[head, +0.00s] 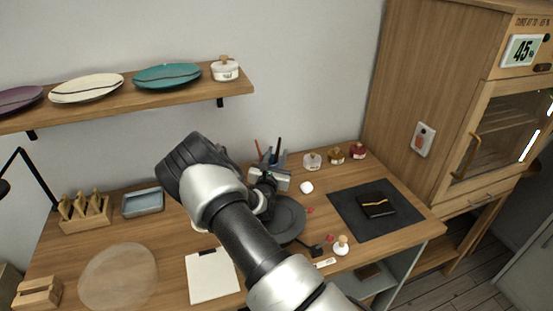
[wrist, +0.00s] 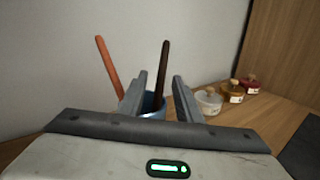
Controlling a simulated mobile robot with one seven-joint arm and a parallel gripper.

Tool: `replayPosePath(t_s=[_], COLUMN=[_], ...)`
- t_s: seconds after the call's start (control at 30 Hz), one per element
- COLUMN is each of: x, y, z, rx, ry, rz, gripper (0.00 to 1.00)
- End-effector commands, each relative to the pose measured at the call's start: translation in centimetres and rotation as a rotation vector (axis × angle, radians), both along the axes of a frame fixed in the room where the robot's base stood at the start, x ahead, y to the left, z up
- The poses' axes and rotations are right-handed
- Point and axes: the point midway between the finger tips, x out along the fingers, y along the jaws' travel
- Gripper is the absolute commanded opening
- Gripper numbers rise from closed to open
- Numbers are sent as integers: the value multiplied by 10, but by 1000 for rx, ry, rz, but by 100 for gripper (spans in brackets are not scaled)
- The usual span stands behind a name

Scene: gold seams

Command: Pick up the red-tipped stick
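A reddish-orange stick (wrist: 107,62) leans up and left out of a blue cup (wrist: 151,104) in the wrist view. It also shows in the head view (head: 257,147). A dark brown stick (wrist: 163,68) stands in the same cup. My gripper (wrist: 160,76) is open, its two fingers apart with nothing held. In the wrist view the dark stick shows between the fingers, and the reddish stick is left of the left finger. The cup is mostly hidden behind the fingers. I cannot make out a separately coloured tip on either stick.
Lidded jars, white (head: 312,161), amber (head: 336,156) and red (head: 358,150), stand right of the cup. A shelf (head: 130,103) with plates hangs on the wall at upper left.

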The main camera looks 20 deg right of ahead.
Motion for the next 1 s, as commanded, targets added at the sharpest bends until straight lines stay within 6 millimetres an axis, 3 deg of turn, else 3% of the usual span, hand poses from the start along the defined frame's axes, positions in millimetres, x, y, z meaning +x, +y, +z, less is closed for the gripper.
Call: replayPosePath(t_s=[0.3,0.6,0.8,1.0], x=[40,44,44,44], y=[-24,-27,-26,-26], z=[1,1,1,1], rx=[0,0,0,0], ry=[-2,0,0,-1], rz=[-1,-1,-1,-1], gripper=[31,31,0,0])
